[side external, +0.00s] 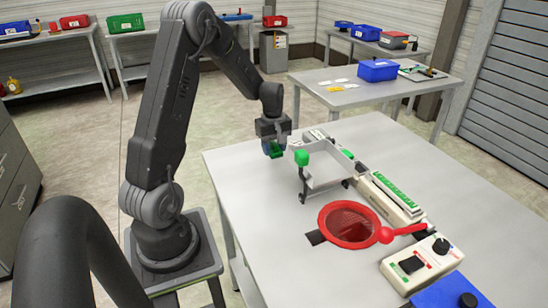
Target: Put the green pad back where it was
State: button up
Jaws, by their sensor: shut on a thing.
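My gripper (274,146) is at the far left part of the table, beside the white frame, pointing down. It is shut on a small green pad (277,153), which is partly hidden by the fingers. The frame stands on dark feet in the middle of the table. I cannot tell whether the held pad touches anything.
A red round net (348,224) with a red handle lies in front of the frame. A long device with a green strip (394,192), a white control box (416,262) and a blue box (447,293) line the right side. The table's (250,205) left front is clear.

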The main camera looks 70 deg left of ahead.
aim_at(274, 165)
jog(key=shift+f, duration=2)
jog(key=o, duration=0.9)
jog(key=shift+f, duration=0.15)
